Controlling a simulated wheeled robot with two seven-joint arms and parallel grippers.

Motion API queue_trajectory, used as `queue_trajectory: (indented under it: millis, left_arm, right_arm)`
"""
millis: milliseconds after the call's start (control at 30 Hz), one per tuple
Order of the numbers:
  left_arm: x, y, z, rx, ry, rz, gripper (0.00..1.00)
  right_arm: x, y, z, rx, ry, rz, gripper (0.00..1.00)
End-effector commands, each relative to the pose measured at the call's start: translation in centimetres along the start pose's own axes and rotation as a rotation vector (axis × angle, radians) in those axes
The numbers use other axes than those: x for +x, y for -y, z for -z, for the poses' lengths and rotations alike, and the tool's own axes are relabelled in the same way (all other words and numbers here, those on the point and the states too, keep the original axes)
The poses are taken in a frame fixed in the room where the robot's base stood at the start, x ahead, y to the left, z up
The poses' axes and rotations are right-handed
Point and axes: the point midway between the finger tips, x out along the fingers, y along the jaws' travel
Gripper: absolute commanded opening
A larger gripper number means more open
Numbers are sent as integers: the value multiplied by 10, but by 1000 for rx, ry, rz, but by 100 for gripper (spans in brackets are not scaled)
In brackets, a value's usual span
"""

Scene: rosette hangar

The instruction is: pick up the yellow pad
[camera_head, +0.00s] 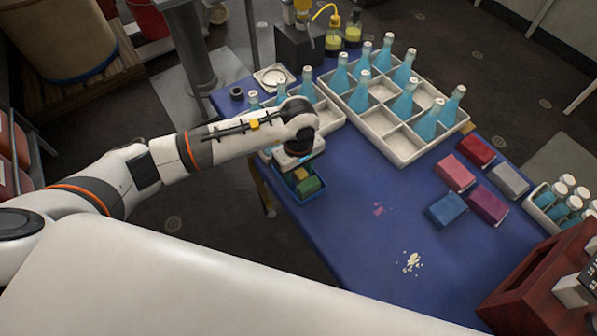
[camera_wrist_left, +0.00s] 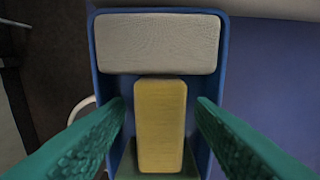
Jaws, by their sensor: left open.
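The yellow pad (camera_wrist_left: 160,125) lies in a small blue bin (camera_wrist_left: 226,60) in the left wrist view, long side running up and down the picture. My left gripper (camera_wrist_left: 160,104) is open, with one teal finger on each side of the pad and a gap to it on both sides. A pale grey pad (camera_wrist_left: 158,43) lies across the bin beyond it. A green pad (camera_wrist_left: 124,167) shows partly beneath or beside the yellow one. In the head view the yellow pad (camera_head: 301,173) is partly hidden under my left wrist, and the bin (camera_head: 309,197) stands at the table's left edge. My right gripper is out of view.
A white divided tray (camera_head: 405,150) with several blue bottles stands behind on the blue table (camera_head: 360,220). Several red, purple, blue and grey blocks (camera_head: 455,172) lie to the right. A dark red box (camera_head: 540,280) stands at the right front. The table's middle is mostly clear.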

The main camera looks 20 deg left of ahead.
Motion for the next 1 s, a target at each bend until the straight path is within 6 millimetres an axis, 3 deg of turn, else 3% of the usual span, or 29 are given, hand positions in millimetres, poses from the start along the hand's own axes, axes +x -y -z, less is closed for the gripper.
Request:
queue_trajectory:
  millis: [67,300,400,667,1000]
  left_arm:
    - [0,0,0,0,0,0,49]
    - [0,0,0,0,0,0,10]
    - [-1,0,0,0,0,0,0]
    - [-6,0,0,1,0,2,0]
    - [-68,1,-1,2,2,5,0]
  right_arm:
    - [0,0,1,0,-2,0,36]
    - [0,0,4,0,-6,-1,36]
    - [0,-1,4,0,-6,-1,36]
    - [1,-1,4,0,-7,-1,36]
    - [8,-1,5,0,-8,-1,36]
